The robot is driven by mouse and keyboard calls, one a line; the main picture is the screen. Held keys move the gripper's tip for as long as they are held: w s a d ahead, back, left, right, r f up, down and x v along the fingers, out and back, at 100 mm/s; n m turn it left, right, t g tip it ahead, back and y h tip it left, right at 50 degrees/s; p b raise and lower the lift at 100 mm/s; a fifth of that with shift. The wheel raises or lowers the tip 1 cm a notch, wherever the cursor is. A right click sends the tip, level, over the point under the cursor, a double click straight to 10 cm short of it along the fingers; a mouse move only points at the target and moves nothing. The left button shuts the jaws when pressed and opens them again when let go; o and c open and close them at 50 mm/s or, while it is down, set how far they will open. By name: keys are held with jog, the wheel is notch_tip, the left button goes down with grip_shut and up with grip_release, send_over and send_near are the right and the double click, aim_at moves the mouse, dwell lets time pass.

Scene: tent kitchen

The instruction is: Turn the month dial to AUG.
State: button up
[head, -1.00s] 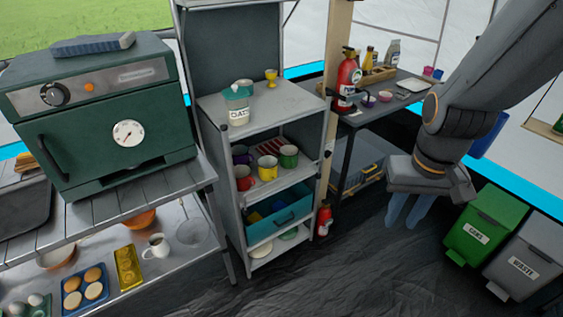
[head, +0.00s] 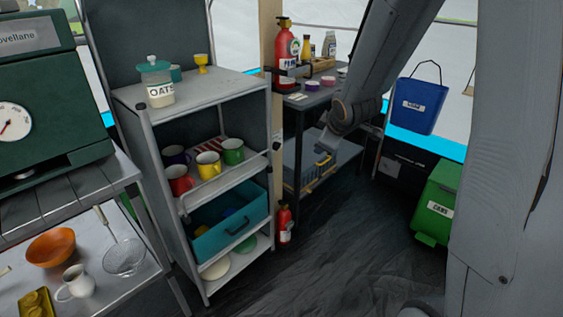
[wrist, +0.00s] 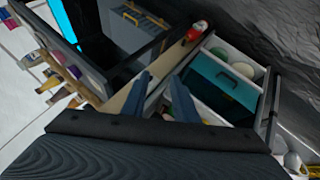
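No month dial or AUG mark can be made out in either view. My gripper (wrist: 164,82) shows in the wrist view as two dark blue-grey fingers with a gap between them, and nothing is held there. In the head view the end of my arm hangs in front of the side table at the back, and the fingers are hard to make out.
A grey shelf unit (head: 135,92) holds an oats jar (head: 158,88), mugs and a teal drawer (head: 225,222). A green oven (head: 60,130) stands left.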

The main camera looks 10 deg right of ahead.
jog(key=w+f+n+t+y+b, duration=0.2)
jog(key=w+f+n+b, duration=0.3)
jog(key=w+b, duration=0.35)
jog(key=w+f+n+t+y+b, duration=0.1)
jog(key=w+f+n+t+b, duration=0.3)
jog(key=w+b, duration=0.4)
jog(key=n+y+b, duration=0.8)
jog(key=n+b, duration=0.4)
jog(key=b, duration=0.2)
send_near(277, 146)
jog(key=b+x, duration=0.3)
jog(key=x, duration=0.4)
jog(key=shift+w+f, duration=0.15)
jog(key=shift+w, duration=0.1)
jog(key=shift+d, duration=0.1)
grip_shut()
